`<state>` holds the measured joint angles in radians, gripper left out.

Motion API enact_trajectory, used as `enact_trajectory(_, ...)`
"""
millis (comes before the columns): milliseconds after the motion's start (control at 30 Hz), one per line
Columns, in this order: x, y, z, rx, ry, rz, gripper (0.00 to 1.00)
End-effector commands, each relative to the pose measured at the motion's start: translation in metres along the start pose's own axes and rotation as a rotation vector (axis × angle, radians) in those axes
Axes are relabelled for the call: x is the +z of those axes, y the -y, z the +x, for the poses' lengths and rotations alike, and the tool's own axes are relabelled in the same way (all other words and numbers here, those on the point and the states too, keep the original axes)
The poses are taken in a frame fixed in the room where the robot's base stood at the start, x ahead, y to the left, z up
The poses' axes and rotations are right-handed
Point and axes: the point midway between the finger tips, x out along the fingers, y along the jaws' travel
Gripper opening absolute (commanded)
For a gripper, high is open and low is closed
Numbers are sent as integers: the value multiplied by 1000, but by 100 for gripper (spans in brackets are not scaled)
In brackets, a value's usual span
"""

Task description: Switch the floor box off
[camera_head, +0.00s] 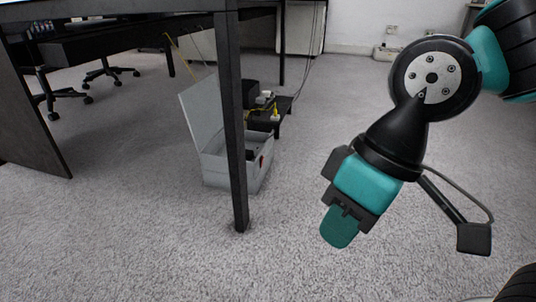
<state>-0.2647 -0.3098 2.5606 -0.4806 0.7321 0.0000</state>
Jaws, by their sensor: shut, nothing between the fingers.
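A light grey floor box (223,174) stands on the carpet with its lid (201,108) raised and tilted back. A black table leg (234,130) stands in front of it and hides part of it. A small red part (262,161) shows on the box's right side. Its exact form and position are too small to tell. My gripper (340,226) hangs in the air to the right of the box, pointing down and slightly left. Its teal fingers are together and hold nothing. It is clearly apart from the box.
A low black stand (285,112) with a yellow item and cables is behind the box. A dark table (120,46) spans the upper left, with office chairs (109,72) beneath. Open grey carpet (130,240) lies in front and between box and gripper.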

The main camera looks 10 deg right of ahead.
Motion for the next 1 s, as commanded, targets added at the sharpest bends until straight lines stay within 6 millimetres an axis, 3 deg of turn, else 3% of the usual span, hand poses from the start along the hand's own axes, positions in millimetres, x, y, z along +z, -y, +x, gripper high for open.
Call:
enact_trajectory(33,-7,9,-30,0,-1,0,0)
enact_trajectory(300,-30,42,-135,0,-1,-1,0)
enact_trajectory(500,-46,65,-210,0,-1,0,0)
enact_trajectory(600,-52,73,-236,0,-1,0,0)
enact_trajectory(733,-55,78,-250,0,-1,0,0)
enact_trajectory(1000,-54,77,-247,0,0,0,0)
